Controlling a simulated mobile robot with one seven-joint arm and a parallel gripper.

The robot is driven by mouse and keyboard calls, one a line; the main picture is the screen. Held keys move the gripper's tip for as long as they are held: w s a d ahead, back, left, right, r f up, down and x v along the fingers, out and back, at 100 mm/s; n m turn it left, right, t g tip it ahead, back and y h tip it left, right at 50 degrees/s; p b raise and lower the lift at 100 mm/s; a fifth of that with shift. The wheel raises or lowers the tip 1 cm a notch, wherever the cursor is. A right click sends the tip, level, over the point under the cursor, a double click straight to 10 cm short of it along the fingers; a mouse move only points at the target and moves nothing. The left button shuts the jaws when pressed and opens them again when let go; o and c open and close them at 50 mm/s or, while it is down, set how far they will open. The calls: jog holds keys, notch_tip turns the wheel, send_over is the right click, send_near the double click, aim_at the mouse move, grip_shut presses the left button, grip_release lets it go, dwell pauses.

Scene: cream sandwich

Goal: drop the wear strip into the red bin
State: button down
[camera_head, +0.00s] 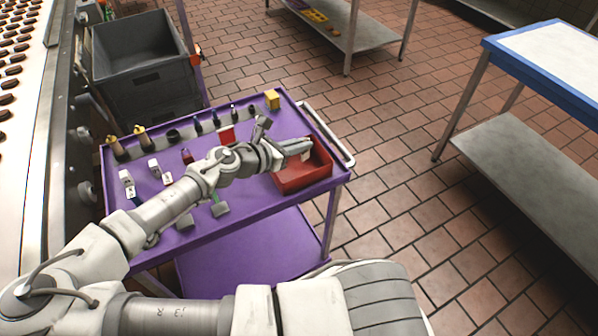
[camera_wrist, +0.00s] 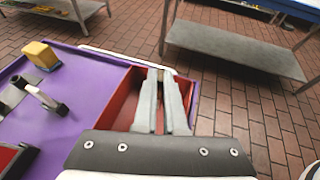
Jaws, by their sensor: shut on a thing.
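The red bin (camera_head: 305,182) is an open box at the right end of the purple cart. It also shows in the wrist view (camera_wrist: 122,97), under and around my fingers. My gripper (camera_head: 303,148) is over the bin. In the wrist view its two pale fingers (camera_wrist: 161,74) point across the bin, close together with a narrow gap. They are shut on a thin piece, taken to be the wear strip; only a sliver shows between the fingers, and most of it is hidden. The bin's floor is partly hidden by the gripper.
The purple cart (camera_head: 236,232) holds a yellow block (camera_head: 271,99), several bottles and small parts left of the bin. A white handle rail (camera_head: 327,134) runs beside the bin. A grey crate (camera_head: 140,70) stands behind; a blue-edged table (camera_head: 540,75) stands right. Tiled floor between is clear.

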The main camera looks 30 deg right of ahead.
jog(key=shift+f+b, duration=0.65)
jog(key=shift+f, duration=0.15)
jog(key=c, duration=0.9)
grip_release()
jog(key=p+v, duration=0.1)
jog(key=v, duration=1.6)
jog(key=shift+a+p, duration=0.25)
jog(key=shift+p, duration=0.15)
jog(key=shift+d, duration=0.1)
